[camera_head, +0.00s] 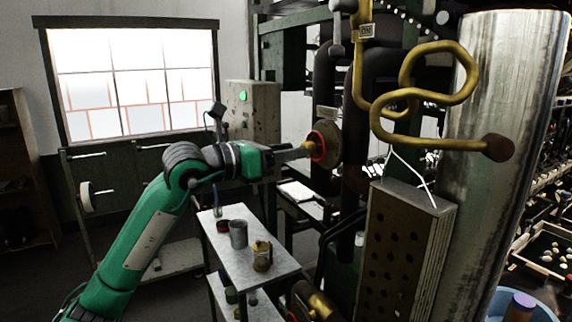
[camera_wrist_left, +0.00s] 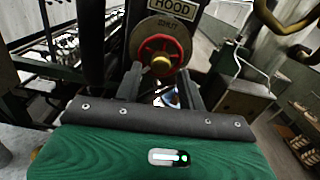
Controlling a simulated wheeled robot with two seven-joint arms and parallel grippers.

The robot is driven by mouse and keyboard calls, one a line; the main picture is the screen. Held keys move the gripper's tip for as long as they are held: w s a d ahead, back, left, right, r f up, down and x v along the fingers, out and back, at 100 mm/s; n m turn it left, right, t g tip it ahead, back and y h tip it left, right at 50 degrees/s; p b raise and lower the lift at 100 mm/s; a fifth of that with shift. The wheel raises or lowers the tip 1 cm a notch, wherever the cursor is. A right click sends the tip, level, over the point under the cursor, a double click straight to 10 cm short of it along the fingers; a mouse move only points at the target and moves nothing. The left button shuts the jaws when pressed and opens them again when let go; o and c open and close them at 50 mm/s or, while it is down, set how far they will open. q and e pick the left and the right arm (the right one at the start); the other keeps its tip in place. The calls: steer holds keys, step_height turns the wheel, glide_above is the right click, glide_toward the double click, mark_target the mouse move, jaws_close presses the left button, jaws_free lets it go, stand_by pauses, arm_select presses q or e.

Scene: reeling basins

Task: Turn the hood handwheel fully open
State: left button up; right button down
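The hood handwheel is a red ring (camera_head: 318,146) with a brass hub, in front of a round tan plate (camera_head: 329,138) at mid-height in the head view. In the left wrist view the red handwheel (camera_wrist_left: 152,42) is upright and nearly face-on, below a sign reading HOOD (camera_wrist_left: 172,8). My left gripper (camera_head: 297,152) points at the wheel from the left. In the left wrist view its two fingers (camera_wrist_left: 160,76) are apart, with the lower wheel and hub between or just beyond their tips. I cannot tell whether they touch it. My right gripper is not in view.
A light table (camera_head: 245,265) below my left arm carries a grey mug (camera_head: 238,234) and a brass pot (camera_head: 261,255). Bent yellow pipes (camera_head: 412,100), a perforated box (camera_head: 400,240) and a large metal cylinder (camera_head: 500,150) stand right of the wheel.

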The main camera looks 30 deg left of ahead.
mark_target(311, 147)
arm_select(q)
steer(key=shift+m, duration=0.5)
steer(key=shift+p+x, duration=0.35)
steer(key=shift+x, duration=1.15)
